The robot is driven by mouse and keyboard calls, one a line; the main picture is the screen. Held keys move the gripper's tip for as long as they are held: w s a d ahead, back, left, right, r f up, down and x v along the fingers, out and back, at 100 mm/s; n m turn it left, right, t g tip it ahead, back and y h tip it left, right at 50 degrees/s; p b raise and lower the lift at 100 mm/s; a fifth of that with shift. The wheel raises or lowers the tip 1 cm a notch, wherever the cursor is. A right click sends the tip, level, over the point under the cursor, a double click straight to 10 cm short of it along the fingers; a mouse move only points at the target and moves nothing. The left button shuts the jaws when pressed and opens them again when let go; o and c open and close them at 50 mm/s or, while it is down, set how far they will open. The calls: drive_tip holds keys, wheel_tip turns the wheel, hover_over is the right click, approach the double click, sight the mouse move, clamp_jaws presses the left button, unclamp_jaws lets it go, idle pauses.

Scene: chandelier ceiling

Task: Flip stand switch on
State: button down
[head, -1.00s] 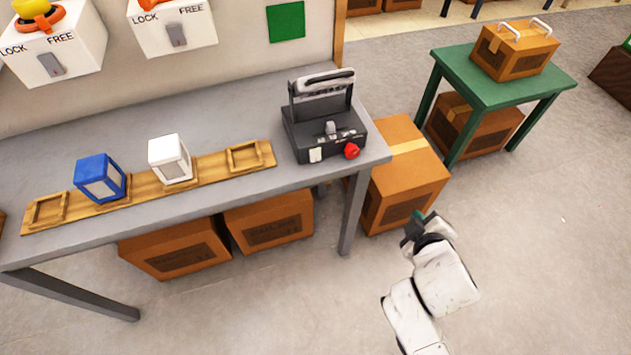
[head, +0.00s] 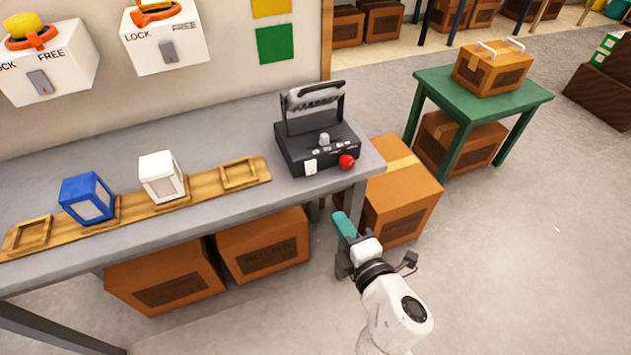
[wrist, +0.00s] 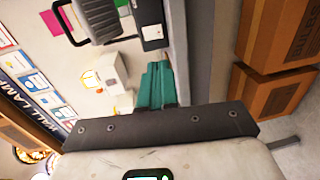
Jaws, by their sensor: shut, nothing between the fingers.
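A black device with a handle frame, the stand (head: 318,145), sits at the right end of the grey table. Its front carries a white rocker switch (head: 310,167) and a red knob (head: 346,162); a grey lever (head: 324,139) stands on top. I cannot tell the switch's position. The stand also shows at the top of the wrist view (wrist: 150,20). My gripper (head: 341,222) has teal fingers, held together and empty. It is in front of the table's right end, apart from the stand. In the wrist view the teal fingers (wrist: 156,84) lie side by side.
The grey table (head: 235,115) bears a wooden rack (head: 205,190) with a blue block (head: 87,198) and a white block (head: 161,176). White LOCK/FREE boxes (head: 165,40) hang on the wall. Cardboard boxes (head: 405,190) stand by the table.

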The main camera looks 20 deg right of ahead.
sight(310, 173)
drive_tip(key=shift+w, duration=0.15)
drive_tip(key=w, duration=0.4)
drive_tip(key=w+f, duration=0.1)
drive_tip(key=w, duration=0.8)
drive_tip(key=shift+w+f+p, duration=0.35)
drive_tip(key=shift+p, duration=0.05)
drive_tip(key=shift+w+a+f+b, duration=0.1)
drive_tip(key=shift+f+b, duration=0.2)
drive_tip(key=shift+b, duration=0.7)
drive_tip(key=shift+d+r, duration=0.2)
drive_tip(key=shift+r, duration=0.1)
drive_tip(key=shift+a, duration=0.15)
drive_tip(key=shift+f, duration=0.1)
